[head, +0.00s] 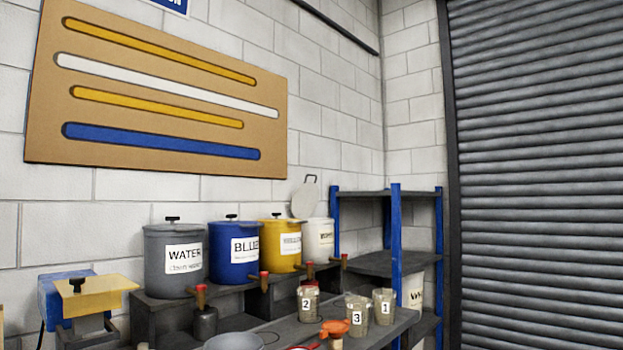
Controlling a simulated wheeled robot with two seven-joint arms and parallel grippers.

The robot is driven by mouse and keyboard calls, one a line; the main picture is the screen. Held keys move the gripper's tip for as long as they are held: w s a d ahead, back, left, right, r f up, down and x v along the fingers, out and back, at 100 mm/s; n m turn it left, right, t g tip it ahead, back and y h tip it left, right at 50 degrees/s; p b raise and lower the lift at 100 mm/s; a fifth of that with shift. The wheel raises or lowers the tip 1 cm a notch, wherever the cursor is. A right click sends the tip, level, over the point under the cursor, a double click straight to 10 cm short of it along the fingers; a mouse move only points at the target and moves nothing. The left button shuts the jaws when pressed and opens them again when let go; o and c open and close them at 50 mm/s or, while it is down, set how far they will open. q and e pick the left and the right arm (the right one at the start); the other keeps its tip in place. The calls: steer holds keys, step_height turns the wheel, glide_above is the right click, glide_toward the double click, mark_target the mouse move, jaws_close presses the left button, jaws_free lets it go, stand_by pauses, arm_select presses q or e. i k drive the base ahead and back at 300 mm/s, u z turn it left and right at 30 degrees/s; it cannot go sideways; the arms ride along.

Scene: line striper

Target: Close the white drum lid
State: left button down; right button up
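The white drum (319,240) stands at the right end of a row of drums on a raised dark shelf. Its lid (304,200) is open, tilted up almost vertical at the drum's left rear, with a dark handle at the top. Neither of my grippers is in the head view.
Grey water (172,285), blue (232,276) and yellow (278,268) drums stand left of the white one, lids closed. Numbered cups (357,326) and an orange funnel (335,327) sit on the lower bench. A blue-posted shelf rack (396,225) stands close on the right.

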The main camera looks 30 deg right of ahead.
mark_target(305, 201)
steer(key=z, duration=0.8)
steer(key=i, duration=0.85)
steer(key=z, duration=1.2)
steer(key=i, duration=1.9)
steer(key=u, duration=0.25)
